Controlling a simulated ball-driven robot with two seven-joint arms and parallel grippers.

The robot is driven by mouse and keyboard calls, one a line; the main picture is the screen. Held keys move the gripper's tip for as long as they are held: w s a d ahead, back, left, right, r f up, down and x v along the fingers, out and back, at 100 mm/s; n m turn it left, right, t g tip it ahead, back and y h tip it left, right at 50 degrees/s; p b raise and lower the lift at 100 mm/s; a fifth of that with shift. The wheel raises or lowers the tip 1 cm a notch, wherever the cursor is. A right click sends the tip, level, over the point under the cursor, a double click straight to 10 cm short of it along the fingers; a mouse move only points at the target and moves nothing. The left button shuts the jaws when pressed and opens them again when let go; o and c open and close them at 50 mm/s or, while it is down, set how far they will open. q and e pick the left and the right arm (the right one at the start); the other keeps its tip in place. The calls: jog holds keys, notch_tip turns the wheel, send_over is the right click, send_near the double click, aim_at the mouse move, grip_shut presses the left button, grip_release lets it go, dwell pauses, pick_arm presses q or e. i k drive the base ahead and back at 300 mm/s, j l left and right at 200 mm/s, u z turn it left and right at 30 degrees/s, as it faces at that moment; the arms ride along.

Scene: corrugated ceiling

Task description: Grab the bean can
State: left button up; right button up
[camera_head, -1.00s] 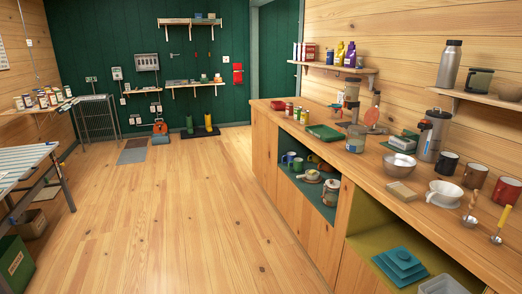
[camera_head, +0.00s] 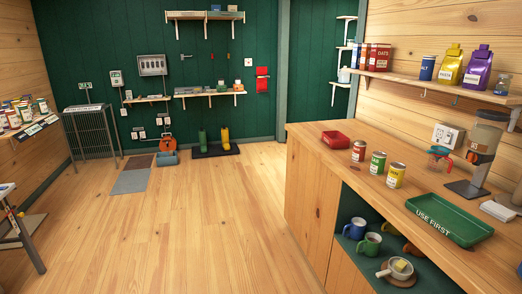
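Three small label-wrapped cans stand upright in a row on the wooden counter (camera_head: 330,150): a red-brown can (camera_head: 358,151), a green can (camera_head: 377,163) and a yellow can (camera_head: 396,176). Their label text is too small to read surely, so I cannot tell which one is the bean can. More cans (camera_head: 22,112) crowd the shelf on the left wall, also too small to read. Neither of my grippers is in view.
A red tray (camera_head: 337,139) lies behind the cans and a green "USE FIRST" tray (camera_head: 448,220) in front. The wooden floor (camera_head: 200,220) left of the counter is clear.

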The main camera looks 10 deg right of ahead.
aim_at(360, 148)
jog(key=i+z, duration=0.2)
jog(key=i, duration=0.3)
jog(key=i+z, duration=0.2)
jog(key=i, duration=0.35)
jog(key=i+j+z, duration=0.2)
jog(key=i, duration=0.3)
